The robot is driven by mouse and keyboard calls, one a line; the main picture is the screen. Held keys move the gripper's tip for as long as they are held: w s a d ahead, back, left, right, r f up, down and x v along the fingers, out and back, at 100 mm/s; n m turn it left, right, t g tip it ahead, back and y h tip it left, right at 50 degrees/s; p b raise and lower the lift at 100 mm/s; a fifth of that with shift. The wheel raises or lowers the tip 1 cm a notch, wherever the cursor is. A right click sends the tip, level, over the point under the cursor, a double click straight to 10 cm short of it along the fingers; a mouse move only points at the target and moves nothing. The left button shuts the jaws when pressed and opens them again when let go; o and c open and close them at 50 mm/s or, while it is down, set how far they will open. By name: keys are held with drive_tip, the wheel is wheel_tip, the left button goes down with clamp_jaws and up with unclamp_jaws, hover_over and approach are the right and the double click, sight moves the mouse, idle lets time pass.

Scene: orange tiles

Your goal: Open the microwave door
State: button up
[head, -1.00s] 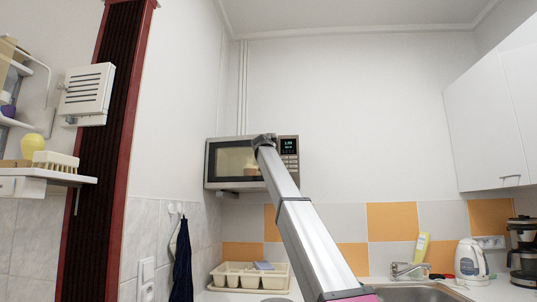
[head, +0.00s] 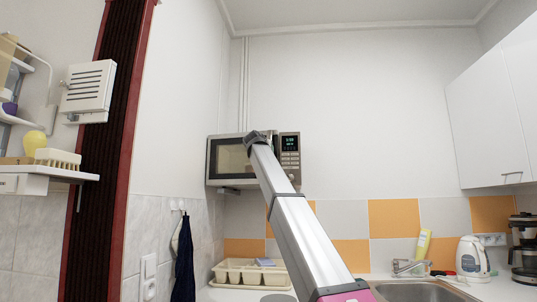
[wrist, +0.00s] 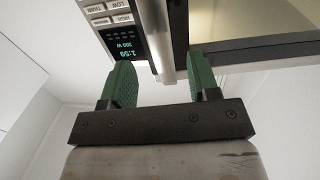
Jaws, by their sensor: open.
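The door looks shut. In the wrist view, my gripper (wrist: 162,84) is open, with its two green fingers apart. The vertical metal door handle (wrist: 155,38) shows between the fingers, and I cannot tell if either finger touches it. The panel with a lit display (wrist: 119,47) is beside the left finger. In the head view, my arm hides the handle and fingers.
A beige dish rack (head: 250,275) stands on the counter below the microwave. A sink (head: 420,292), a white kettle (head: 472,258) and a coffee maker (head: 523,245) are to the right. White wall cabinets (head: 490,120) hang at the right. The wall above the microwave is clear.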

drive_tip(key=w, duration=0.4)
drive_tip(key=w+d, duration=0.1)
drive_tip(key=w, duration=0.1)
drive_tip(key=shift+w, duration=0.1)
